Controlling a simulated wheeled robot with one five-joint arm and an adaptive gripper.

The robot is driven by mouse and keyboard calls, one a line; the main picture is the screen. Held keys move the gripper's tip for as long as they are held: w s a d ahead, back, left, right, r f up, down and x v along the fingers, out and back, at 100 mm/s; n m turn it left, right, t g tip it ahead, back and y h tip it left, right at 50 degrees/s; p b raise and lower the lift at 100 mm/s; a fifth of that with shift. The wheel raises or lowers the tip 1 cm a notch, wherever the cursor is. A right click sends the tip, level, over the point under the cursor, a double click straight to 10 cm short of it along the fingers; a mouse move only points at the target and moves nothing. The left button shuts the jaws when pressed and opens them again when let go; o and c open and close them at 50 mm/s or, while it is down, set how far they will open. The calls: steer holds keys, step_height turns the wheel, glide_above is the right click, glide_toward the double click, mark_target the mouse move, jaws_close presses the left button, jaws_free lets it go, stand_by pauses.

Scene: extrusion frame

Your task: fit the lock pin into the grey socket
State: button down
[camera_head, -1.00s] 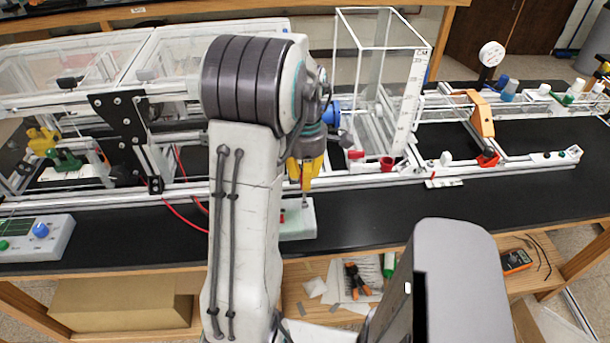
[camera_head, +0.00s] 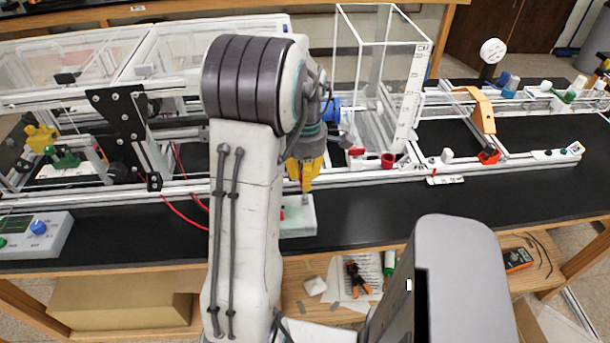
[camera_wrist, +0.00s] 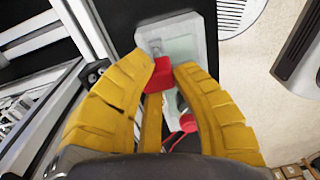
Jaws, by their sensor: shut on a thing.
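My gripper (camera_wrist: 158,68) is shut on the red head of the lock pin (camera_wrist: 158,76) in the wrist view. A grey metal part (camera_wrist: 155,46) shows just beyond the red head, inside a pale tray (camera_wrist: 207,48); I cannot tell whether it is the pin's shank or the socket. In the head view my yellow gripper (camera_head: 306,186) points down just above the tray (camera_head: 298,230), with a short grey tip below it. My arm hides the tray's left part. I cannot single out the grey socket with certainty.
A white extrusion frame (camera_head: 350,176) runs along the black bench behind the tray. A control box (camera_head: 35,235) is at the left. The black bench top (camera_head: 420,210) right of the tray is clear.

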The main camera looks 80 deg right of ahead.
steer(key=shift+f+b, duration=0.45)
steer(key=shift+f, duration=0.15)
steer(key=c, duration=1.1)
jaws_free()
steer(key=shift+o, duration=0.2)
step_height(320, 180, up, 12)
steer(key=shift+d, duration=0.15)
